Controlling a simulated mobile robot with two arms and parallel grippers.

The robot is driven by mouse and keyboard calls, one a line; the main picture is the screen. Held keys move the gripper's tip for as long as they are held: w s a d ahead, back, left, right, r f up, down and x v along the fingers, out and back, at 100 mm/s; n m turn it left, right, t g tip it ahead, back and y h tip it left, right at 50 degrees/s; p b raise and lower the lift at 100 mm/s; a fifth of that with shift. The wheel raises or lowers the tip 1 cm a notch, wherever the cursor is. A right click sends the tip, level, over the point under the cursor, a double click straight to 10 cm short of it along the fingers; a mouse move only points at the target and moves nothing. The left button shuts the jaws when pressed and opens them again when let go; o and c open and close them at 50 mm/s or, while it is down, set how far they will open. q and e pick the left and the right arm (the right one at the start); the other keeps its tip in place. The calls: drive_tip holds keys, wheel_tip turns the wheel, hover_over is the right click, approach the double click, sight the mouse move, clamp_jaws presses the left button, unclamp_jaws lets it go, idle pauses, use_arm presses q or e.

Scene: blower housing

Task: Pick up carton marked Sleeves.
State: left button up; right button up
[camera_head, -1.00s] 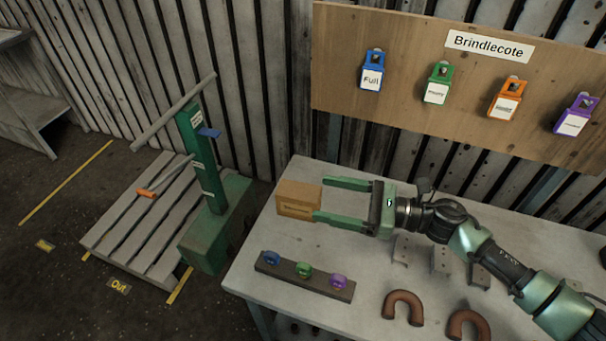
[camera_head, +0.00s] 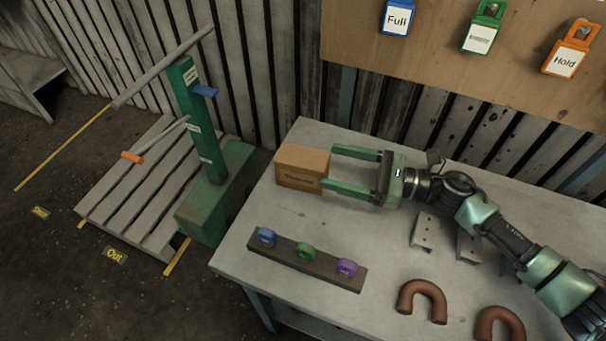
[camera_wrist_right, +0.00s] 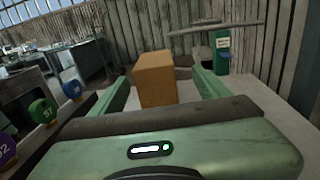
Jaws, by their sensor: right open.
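A brown cardboard carton (camera_head: 302,168) stands upright on the grey workbench (camera_head: 385,255), near its back left corner. Its front label is too small to read surely. My right gripper (camera_head: 328,167) is open and points left at the carton. Its fingertips are at the carton's right end, one towards the back and one towards the front. In the right wrist view the carton (camera_wrist_right: 155,80) appears in the gap between the spread fingers, with nothing gripped. My left gripper is not in view.
A dark rack with blue, green and purple rings (camera_head: 305,262) lies in front of the carton. Brown U-shaped pipes (camera_head: 422,300) and metal brackets (camera_head: 424,231) are on the bench nearby. A green post (camera_head: 197,120) stands left of the bench, by a slatted pallet (camera_head: 138,190).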

sight(303, 163)
drive_tip(key=p+x, duration=0.1)
drive_tip(key=x, duration=0.1)
drive_tip(key=p+x, duration=0.1)
drive_tip(key=x, duration=0.1)
drive_tip(key=p+x, duration=0.1)
drive_tip(key=x, duration=0.2)
drive_tip(key=shift+s+a+f+p, duration=0.1)
drive_tip(key=shift+s+a+p, duration=0.1)
drive_tip(key=shift+s+p, duration=0.15)
drive_tip(key=shift+w+a+f, duration=0.15)
drive_tip(key=shift+a+f, duration=0.05)
drive_tip(key=shift+a, duration=0.15)
drive_tip(key=shift+d, duration=0.1)
clamp_jaws()
